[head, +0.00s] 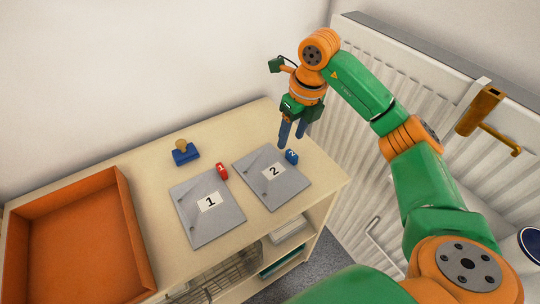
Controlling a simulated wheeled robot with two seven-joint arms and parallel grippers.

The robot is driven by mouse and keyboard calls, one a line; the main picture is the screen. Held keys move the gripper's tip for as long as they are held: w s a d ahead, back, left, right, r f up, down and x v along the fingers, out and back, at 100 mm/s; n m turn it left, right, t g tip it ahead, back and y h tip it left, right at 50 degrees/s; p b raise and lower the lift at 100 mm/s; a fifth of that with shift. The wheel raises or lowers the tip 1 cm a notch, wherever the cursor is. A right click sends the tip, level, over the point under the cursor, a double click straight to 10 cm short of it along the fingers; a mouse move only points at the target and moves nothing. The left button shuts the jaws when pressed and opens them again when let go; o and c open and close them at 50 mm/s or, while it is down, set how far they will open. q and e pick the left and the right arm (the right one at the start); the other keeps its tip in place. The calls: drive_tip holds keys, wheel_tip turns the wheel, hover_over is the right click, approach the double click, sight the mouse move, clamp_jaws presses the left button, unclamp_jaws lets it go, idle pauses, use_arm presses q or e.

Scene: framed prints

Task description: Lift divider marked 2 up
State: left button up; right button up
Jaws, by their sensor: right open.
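The divider marked 2 (266,185) is a grey plate with a white number label, lying flat on the right part of the wooden cabinet top. I cannot tell whether a finger touches the tab. My left gripper is not in view.
An empty orange tray (124,228) stands at the left of the cabinet top (155,171). A blue stamp-like object with a round knob (185,153) sits behind divider 1. A white radiator (356,160) stands close on the right, behind my right arm.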

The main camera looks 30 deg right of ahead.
sight(292, 153)
drive_tip(key=shift+w+d+f+h, duration=0.15)
drive_tip(key=shift+w+d+f, duration=0.1)
drive_tip(key=shift+d, duration=0.15)
drive_tip(key=shift+w+d+f+h, duration=0.15)
drive_tip(key=shift+d+f, duration=0.05)
drive_tip(key=shift+d, duration=0.15)
drive_tip(key=f, duration=0.3)
drive_tip(key=f+p, duration=0.1)
drive_tip(key=f, duration=0.1)
drive_tip(key=shift+s+a+f, duration=0.15)
drive_tip(key=shift+s+a, duration=0.1)
drive_tip(key=shift+w+d+f, duration=0.1)
drive_tip(key=shift+f, duration=0.15)
clamp_jaws()
